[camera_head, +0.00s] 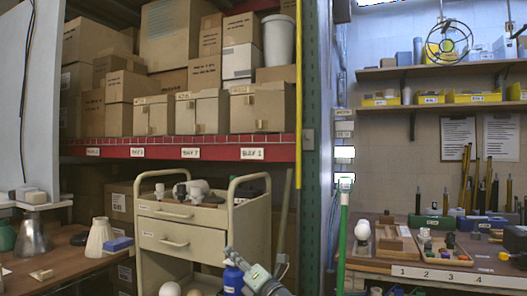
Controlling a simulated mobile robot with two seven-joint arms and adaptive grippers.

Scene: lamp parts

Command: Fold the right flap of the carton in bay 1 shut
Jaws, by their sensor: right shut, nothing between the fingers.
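The carton in bay 1 (268,112) is a brown cardboard box at the right end of the red shelf, above the "BAY 1" label (252,154). Its front faces me, and a light strip runs along its upper front edge. The flaps are too small to make out, so I cannot tell how the right flap stands. My right gripper (231,254) is low at the bottom centre, in front of the cart and well below the carton. It is shut and empty, touching nothing that I can make out. My left gripper is not in view.
Other cartons (202,112) stand close on the left of the bay 1 carton. A green upright (312,60) and a yellow post (299,80) stand just right of it. A beige cart (190,222) with drawers stands below the shelf. A blue bottle (233,281) shows beside my gripper.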

